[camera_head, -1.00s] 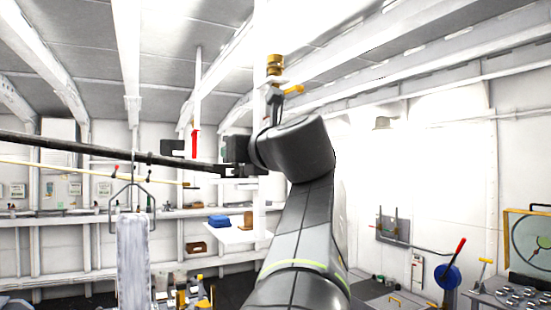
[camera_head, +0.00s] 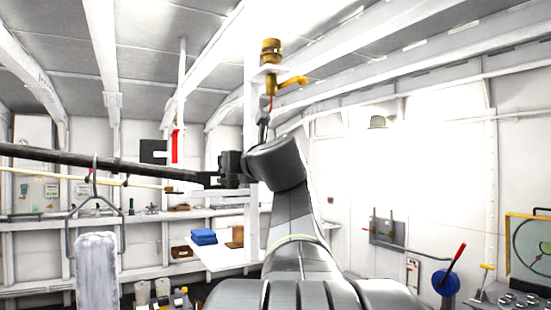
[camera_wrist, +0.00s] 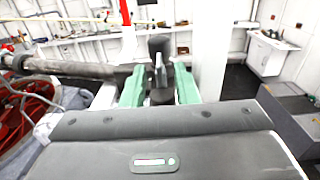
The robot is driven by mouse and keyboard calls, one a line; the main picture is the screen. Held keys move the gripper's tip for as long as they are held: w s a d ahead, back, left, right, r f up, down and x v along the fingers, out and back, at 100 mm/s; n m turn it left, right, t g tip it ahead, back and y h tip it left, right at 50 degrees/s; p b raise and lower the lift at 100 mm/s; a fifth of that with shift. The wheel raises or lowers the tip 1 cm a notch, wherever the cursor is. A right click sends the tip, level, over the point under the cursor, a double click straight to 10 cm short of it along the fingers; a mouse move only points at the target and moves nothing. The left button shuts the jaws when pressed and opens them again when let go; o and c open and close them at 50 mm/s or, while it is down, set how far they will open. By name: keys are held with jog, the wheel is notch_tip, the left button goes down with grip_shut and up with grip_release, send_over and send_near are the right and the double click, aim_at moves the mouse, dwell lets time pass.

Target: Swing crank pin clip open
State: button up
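In the wrist view, the two green fingers of my gripper (camera_wrist: 159,88) stand apart. A dark upright post with a grey pointed piece (camera_wrist: 159,72) shows between them; I cannot tell whether the fingers touch it. A long black bar (camera_wrist: 88,70) comes in from the left and reaches the left finger. In the head view the bar (camera_head: 100,162) runs from the left edge to my dark gripper (camera_head: 222,178). I cannot clearly make out the pin clip; the gripper hides much of the bar's end.
A red handle (camera_head: 174,147) hangs just above the bar's end. A brass fitting (camera_head: 271,52) with a yellow lever (camera_head: 292,83) is on the white post above my arm. A white shelf with a blue box (camera_head: 203,237) is below. Red machinery (camera_wrist: 25,110) lies left in the wrist view.

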jog(key=shift+x, duration=1.45)
jog(key=shift+c, duration=0.2)
grip_shut()
jog(key=shift+w+d+n+g+y, duration=0.1)
jog(key=shift+d+n+g+y, duration=0.05)
jog(key=shift+n+g+y, duration=1.35)
jog(key=shift+g+y, duration=0.1)
jog(key=shift+y, duration=0.2)
